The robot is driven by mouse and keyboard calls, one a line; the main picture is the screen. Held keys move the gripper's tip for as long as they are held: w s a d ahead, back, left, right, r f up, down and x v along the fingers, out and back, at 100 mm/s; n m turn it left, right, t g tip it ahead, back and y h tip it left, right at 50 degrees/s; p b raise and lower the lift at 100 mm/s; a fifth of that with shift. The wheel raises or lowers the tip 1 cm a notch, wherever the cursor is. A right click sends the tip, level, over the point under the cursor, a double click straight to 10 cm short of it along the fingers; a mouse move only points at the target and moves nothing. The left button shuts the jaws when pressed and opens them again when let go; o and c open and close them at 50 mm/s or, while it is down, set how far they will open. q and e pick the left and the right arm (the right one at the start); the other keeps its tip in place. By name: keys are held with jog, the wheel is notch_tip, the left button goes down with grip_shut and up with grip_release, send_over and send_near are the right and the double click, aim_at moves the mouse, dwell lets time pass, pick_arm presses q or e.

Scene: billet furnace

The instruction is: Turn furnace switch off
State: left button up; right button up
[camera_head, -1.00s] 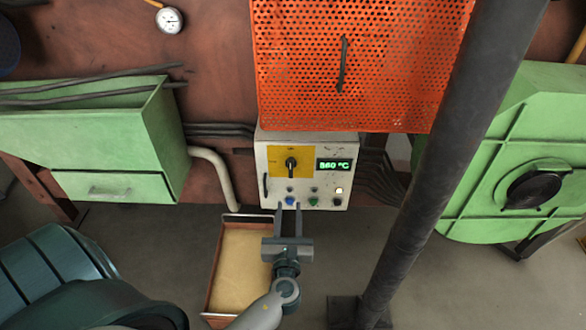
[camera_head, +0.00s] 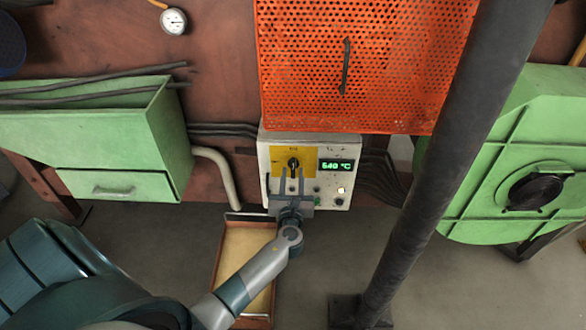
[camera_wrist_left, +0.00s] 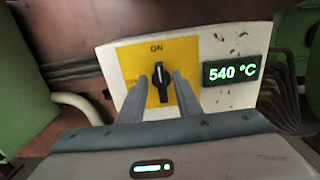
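The furnace switch is a black knob (camera_head: 293,163) on a yellow plate (camera_head: 309,153) on the white control box (camera_head: 327,189). In the left wrist view the knob (camera_wrist_left: 160,84) stands upright, pointing to the ON mark above. A partly hidden label sits at the plate's left. My left gripper (camera_head: 292,172) is in front of the box, just below the knob in the head view. Its fingers (camera_wrist_left: 160,77) are apart, one on each side of the knob in the wrist view. Whether they touch it I cannot tell. My right gripper is not in view.
A green display (camera_wrist_left: 232,72) reads 540 °C. Several buttons sit low on the box. An orange mesh guard (camera_head: 362,65) is above it, and a dark post (camera_head: 445,150) stands to the right. A tray (camera_head: 216,270) lies below.

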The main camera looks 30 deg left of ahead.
aim_at(293, 167)
pick_arm(q)
jog(key=shift+x, duration=1.55)
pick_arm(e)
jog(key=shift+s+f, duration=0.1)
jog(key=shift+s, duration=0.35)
pick_arm(q)
jog(key=shift+c, duration=0.3)
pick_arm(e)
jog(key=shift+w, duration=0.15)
pick_arm(q)
grip_shut()
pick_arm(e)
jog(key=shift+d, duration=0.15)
